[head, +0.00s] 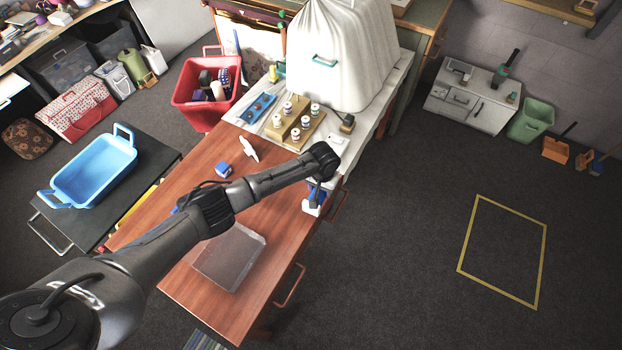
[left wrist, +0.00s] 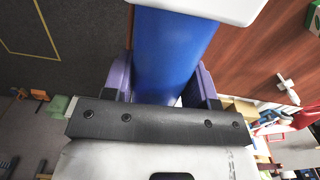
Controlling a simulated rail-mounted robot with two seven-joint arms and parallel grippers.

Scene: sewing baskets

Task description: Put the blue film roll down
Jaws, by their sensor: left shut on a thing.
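The blue film roll (left wrist: 172,48) has a blue body and a pale flat end, seen close up in the left wrist view. My left gripper (left wrist: 163,82) is shut on it, with a purple finger on each side. In the head view the roll (head: 312,207) is small and partly hidden under my left gripper (head: 317,188), at the right edge of the brown table (head: 185,285). I cannot tell whether it touches the table. My right gripper is not in view.
A clear tray (head: 230,257) lies on the near part of the table. A small blue-and-white item (head: 223,170) and a white cross-shaped item (head: 249,149) lie farther back. A wooden stand (head: 277,126) with small jars and a white-draped object (head: 340,60) occupy the far end.

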